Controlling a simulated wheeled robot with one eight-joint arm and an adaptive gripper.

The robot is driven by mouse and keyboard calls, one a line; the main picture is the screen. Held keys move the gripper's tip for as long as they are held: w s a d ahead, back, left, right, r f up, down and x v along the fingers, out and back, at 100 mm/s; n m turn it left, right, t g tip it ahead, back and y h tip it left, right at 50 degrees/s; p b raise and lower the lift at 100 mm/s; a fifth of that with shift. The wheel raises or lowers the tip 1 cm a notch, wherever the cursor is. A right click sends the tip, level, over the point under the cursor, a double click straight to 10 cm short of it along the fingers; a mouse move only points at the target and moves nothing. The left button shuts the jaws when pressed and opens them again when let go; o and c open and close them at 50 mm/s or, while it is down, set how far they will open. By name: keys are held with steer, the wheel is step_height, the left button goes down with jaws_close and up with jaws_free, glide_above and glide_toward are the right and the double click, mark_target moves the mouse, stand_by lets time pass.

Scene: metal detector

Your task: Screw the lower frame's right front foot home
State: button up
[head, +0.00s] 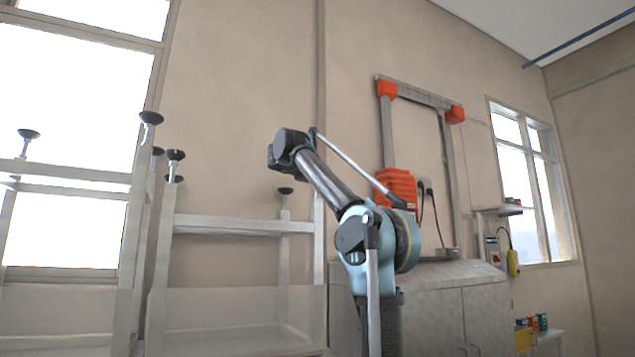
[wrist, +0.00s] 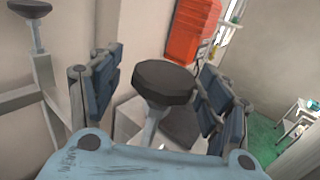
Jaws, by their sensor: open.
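A dark foot (wrist: 165,82) with a faceted round pad on a light stem stands between the fingers of my gripper (wrist: 158,74) in the wrist view. The gripper is open, with a gap between the pad and the blue-grey finger pads on each side. In the head view, the pale metal frame (head: 245,226) stands with its legs upward and dark feet (head: 175,156) on top. My arm crosses in front of its right side; the foot between my fingers cannot be made out there. How far that foot is screwed in cannot be told.
Another pale frame (head: 75,172) with upturned feet stands at the left. Behind my arm are a grey cabinet (head: 440,300) and a detector arch with orange parts (head: 399,186). Another foot (wrist: 30,8) shows at the wrist view's top left. Windows are at both sides.

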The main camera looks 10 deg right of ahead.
steer(key=v, duration=1.1)
stand_by(0.4)
